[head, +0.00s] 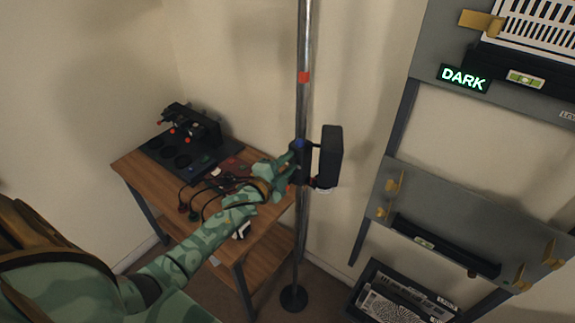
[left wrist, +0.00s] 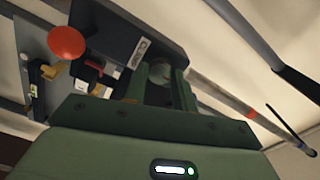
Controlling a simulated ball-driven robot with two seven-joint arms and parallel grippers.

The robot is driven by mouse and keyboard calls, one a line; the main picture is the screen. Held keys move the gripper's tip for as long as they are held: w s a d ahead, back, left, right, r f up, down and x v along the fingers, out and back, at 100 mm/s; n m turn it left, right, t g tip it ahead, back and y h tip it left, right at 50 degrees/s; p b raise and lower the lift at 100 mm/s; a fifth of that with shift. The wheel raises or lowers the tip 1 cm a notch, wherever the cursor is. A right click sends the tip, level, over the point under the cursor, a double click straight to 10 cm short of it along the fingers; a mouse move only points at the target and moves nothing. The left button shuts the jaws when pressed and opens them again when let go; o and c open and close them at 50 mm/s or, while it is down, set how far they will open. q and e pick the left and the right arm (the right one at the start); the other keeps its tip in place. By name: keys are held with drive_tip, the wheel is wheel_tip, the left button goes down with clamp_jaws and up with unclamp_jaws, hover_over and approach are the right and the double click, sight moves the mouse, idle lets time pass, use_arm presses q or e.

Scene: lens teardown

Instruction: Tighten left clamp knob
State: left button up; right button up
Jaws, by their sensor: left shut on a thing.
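A dark clamp (head: 297,152) with a blue spot on top sits around the upright metal pole (head: 303,110) and joins a black box (head: 331,157) on its right. My left gripper (head: 290,168) reaches the clamp from the left, at the pole. In the left wrist view its two green fingers (left wrist: 163,82) are shut on a roundish grey knob (left wrist: 160,72), mostly hidden between them. A dark block with a white label (left wrist: 140,53) is just beyond the fingers. A red ball-shaped knob (left wrist: 67,42) shows at the upper left there. My right gripper is not in view.
A wooden table (head: 150,177) with a black device (head: 190,125) and cables stands left of the pole. A grey rack (head: 460,210) with brass hooks and a lit DARK sign (head: 464,78) stands at right. A dark crate (head: 372,275) lies on the floor below.

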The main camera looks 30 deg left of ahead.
use_arm(q)
drive_tip(key=shift+m, duration=0.6)
drive_tip(key=o, duration=1)
drive_tip(key=shift+s, duration=0.1)
drive_tip(key=s+a+b, duration=0.1)
drive_tip(key=s, duration=1.5)
drive_tip(key=shift+a, duration=0.1)
